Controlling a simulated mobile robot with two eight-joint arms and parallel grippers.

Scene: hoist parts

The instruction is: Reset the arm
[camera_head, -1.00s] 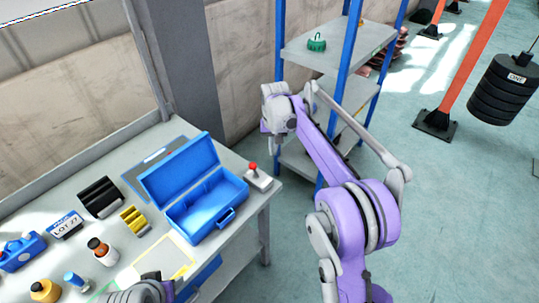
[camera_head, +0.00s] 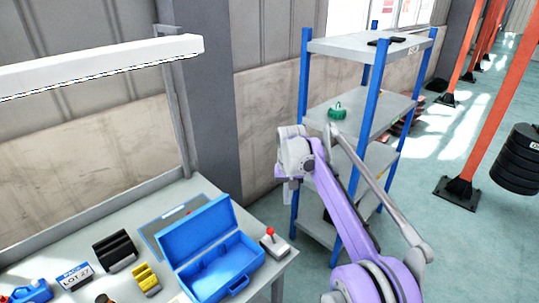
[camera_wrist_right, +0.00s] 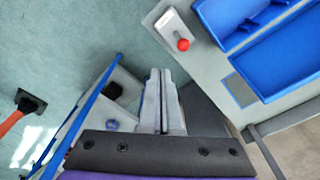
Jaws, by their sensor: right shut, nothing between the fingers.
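My right arm (camera_head: 340,205), purple and grey, reaches up and to the left between the workbench and the shelf rack in the head view. Its gripper (camera_head: 288,192) points down beside the rack, mostly hidden behind the wrist. In the right wrist view the two grey fingers of the right gripper (camera_wrist_right: 161,80) lie together, shut and empty. They are apart from the bench and the rack. My left gripper is not in view.
The workbench (camera_head: 205,190) holds an open blue toolbox (camera_head: 238,262), a red-knobbed joystick box (camera_head: 273,244), a black holder (camera_head: 115,250) and yellow parts (camera_head: 146,278). The blue-posted rack (camera_head: 371,100) carries a green item (camera_head: 337,110). Black weights (camera_head: 518,160) hang at right.

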